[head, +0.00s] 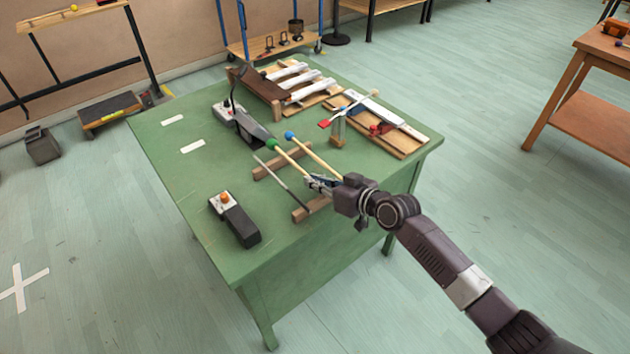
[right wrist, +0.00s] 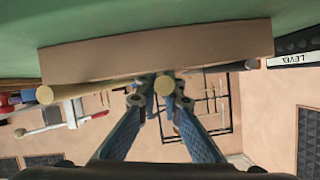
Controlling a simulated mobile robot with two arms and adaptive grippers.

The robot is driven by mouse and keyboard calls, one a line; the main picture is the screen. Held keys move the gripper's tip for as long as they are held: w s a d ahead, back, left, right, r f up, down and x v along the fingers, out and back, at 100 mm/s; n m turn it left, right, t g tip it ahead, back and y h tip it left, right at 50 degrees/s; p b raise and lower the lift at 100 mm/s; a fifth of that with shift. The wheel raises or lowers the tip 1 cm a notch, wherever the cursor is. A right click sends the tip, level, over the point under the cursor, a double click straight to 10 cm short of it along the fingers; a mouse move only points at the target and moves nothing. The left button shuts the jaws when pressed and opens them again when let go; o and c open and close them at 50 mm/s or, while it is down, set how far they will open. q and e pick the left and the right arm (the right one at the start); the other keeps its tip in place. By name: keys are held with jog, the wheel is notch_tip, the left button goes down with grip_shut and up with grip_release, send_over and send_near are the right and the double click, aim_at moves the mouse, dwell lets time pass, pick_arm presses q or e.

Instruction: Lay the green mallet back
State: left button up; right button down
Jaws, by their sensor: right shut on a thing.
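The green mallet, with its green head (head: 272,145) and pale wooden handle (head: 294,164), lies over the wooden rest bars on the green table. My right gripper (head: 320,182) is shut on its handle near the tail end. In the right wrist view the round handle end (right wrist: 163,87) sits between the fingers, against the edge of the near rest bar (right wrist: 155,55); I cannot tell whether it touches. The far rest bar (head: 268,172) is under the head side. My left gripper is not in view.
A blue-headed mallet (head: 289,135) lies to the right of the green one, and a thin grey rod (head: 277,179) to its left. A black box with an orange knob (head: 235,219) stands at the table's front left. Wooden boards with metal bars (head: 310,90) fill the back.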

jog(key=shift+f, duration=0.2)
jog(key=c, duration=2)
grip_release()
jog(key=v, duration=1.2)
